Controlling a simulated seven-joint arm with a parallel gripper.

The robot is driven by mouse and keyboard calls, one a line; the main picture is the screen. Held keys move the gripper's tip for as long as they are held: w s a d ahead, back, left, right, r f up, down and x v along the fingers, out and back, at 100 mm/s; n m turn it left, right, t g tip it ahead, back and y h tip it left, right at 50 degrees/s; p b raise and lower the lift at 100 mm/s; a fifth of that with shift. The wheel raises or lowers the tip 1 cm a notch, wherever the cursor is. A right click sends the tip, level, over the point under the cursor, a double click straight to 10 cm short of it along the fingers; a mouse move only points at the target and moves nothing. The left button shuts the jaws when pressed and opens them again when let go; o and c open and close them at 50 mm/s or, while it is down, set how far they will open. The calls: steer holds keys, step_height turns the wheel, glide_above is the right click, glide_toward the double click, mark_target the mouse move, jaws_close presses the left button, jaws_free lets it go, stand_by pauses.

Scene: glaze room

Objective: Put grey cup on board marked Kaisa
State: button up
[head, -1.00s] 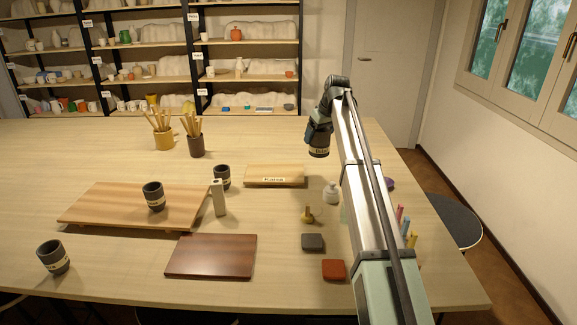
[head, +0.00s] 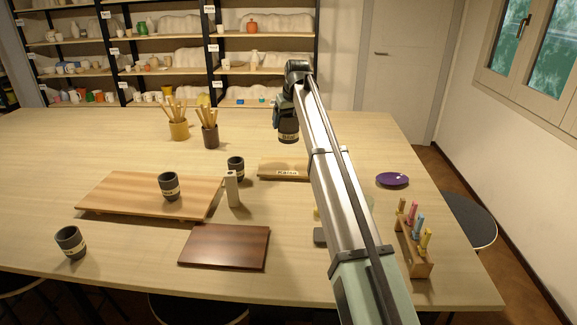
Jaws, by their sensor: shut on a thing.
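My gripper (head: 287,121) is shut on a dark grey cup (head: 288,134) with a pale label, held in the air. In the head view the cup appears just above the small light wooden board (head: 267,168), whose front tag reads Kaisa. A gap of tabletop shows between cup and board; I cannot tell whether the cup is over the board or behind it. The arm covers the board's right end. The board's visible top is bare. Similar dark cups stand on the large light board (head: 112,193), behind its right end (head: 236,169), and at the front left (head: 70,243).
A dark brown board (head: 224,246) lies in front. Two pots of sticks (head: 178,130) stand at the back. A purple dish (head: 392,179) and a rack of coloured sticks (head: 414,250) are at the right.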

mark_target(292, 122)
steer(key=shift+f+m, duration=0.15)
steer(key=shift+m, duration=0.15)
step_height(292, 122, down, 10)
steer(key=shift+r, duration=0.15)
stand_by(0.5)
steer(key=o, duration=1)
steer(key=shift+o, duration=0.2)
steer(key=v, duration=1.2)
steer(key=shift+a, duration=0.1)
